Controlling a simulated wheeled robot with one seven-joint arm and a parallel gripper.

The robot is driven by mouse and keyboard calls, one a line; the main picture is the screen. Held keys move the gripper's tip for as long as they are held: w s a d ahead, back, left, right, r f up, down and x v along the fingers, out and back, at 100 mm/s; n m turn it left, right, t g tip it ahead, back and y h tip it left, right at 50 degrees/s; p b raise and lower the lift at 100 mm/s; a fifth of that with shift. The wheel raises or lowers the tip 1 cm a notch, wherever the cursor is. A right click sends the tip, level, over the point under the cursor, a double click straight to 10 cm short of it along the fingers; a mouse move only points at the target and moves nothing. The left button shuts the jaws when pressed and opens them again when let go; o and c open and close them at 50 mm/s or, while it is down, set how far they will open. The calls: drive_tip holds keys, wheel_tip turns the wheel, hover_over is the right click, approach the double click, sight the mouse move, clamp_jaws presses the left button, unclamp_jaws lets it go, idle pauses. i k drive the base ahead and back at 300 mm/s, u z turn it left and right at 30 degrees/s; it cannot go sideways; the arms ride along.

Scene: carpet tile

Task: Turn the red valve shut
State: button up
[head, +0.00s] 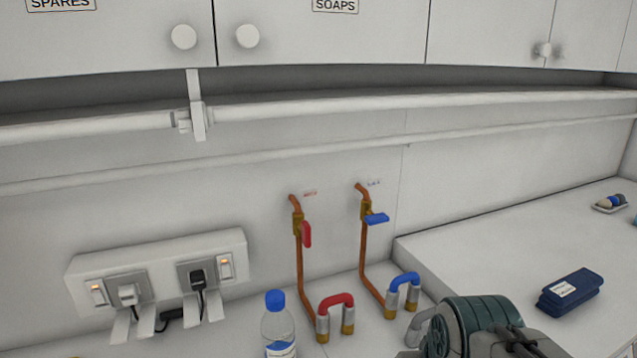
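The red valve (306,234) is on a copper pipe against the white wall, in the middle of the head view. Its red lever points down, roughly along the pipe, beside the brass body. A small label with red print is on the wall above it. My arm shows at the bottom right, in front of the counter and apart from the valve. My gripper's fingers cannot be made out in this view.
A blue valve (377,219), its lever across its pipe, is just right. Red (336,300) and blue (404,279) pipe bends stand below. A bottle (278,328) and socket box (160,275) are left. Cupboards (320,40) and pipes run above.

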sight(305, 235)
drive_tip(key=k, duration=1)
drive_tip(key=u, duration=1.05)
drive_tip(key=i, duration=0.8)
drive_tip(key=z, duration=1.45)
